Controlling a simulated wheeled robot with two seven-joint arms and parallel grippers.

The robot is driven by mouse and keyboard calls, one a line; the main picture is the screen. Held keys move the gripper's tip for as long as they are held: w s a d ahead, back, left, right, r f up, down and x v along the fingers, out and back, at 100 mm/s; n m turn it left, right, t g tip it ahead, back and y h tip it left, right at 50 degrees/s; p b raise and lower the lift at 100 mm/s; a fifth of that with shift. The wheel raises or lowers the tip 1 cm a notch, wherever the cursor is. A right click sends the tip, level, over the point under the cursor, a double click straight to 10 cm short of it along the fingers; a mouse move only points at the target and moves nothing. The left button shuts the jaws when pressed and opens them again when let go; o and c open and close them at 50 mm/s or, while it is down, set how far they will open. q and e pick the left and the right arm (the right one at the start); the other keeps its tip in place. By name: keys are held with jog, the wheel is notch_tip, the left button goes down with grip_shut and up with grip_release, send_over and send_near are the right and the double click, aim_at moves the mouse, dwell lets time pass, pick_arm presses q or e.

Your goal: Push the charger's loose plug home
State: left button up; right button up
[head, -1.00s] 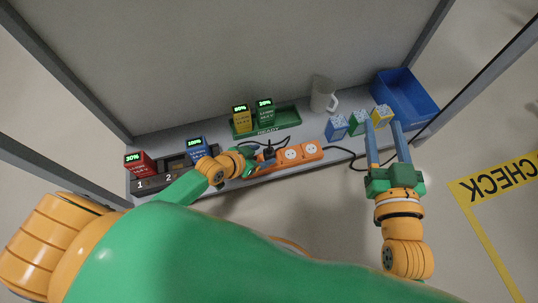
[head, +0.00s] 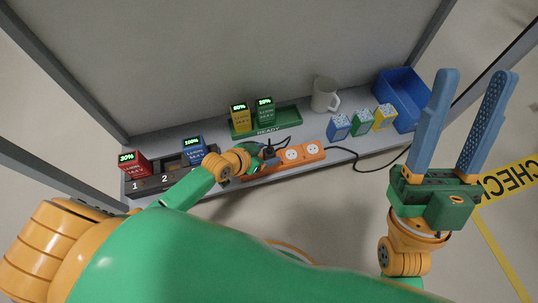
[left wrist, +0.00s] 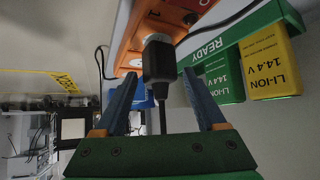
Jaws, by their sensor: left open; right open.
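The orange power strip (head: 300,154) lies on the shelf, with the dark plug (head: 269,151) at its left end. In the left wrist view the black plug (left wrist: 159,62) sits at the orange strip (left wrist: 135,50), its cable running back between my fingers. I cannot tell how deep it sits. My left gripper (left wrist: 160,84) is open, one finger on each side of the plug; in the head view it is partly hidden by its own wrist. My right gripper (head: 478,77) is open and empty, off the shelf's right end. The charger (head: 150,184) holds a red battery and a blue battery.
A green READY tray (head: 268,130) with yellow and green batteries stands behind the strip. A white mug (head: 324,95), several small boxes (head: 362,123) and a blue bin (head: 402,92) stand to the right. A black cable (head: 365,169) runs along the shelf's front.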

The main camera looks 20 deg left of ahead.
dwell(0.3)
dwell(0.5)
pick_arm(q)
grip_shut()
